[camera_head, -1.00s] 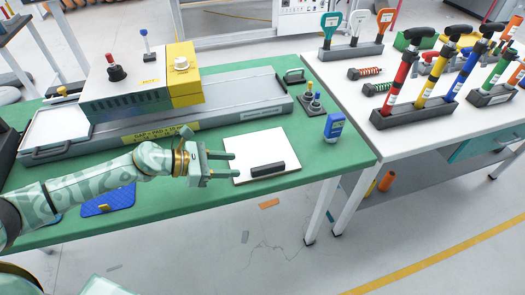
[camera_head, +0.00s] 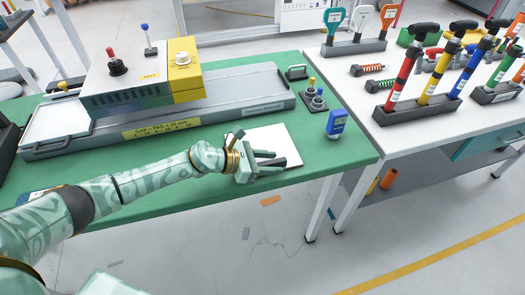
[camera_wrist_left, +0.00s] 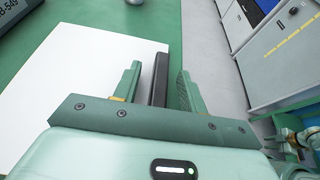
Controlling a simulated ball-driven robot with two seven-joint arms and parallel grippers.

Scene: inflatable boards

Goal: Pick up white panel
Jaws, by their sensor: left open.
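The white panel (camera_head: 284,138) lies flat on the green table top (camera_head: 330,165), near its front edge. A black bar handle (camera_wrist_left: 160,80) stands on it near one edge. My left gripper (camera_head: 278,162) is over the panel, its fingers open. In the left wrist view the two fingers (camera_wrist_left: 159,72) are on either side of the handle, with gaps on both sides; the white panel (camera_wrist_left: 75,85) spreads to the left. I cannot tell how far down the fingers reach. The gripper hides part of the panel and handle in the head view. My right gripper is not in view.
A grey tray fixture (camera_head: 240,100) with a grey-and-yellow box (camera_head: 185,85) stands behind the panel. A blue device (camera_head: 336,123) and small knobbed parts (camera_head: 314,98) stand to the right. A white table (camera_head: 355,100) with tool racks adjoins. Floor lies beyond the front edge.

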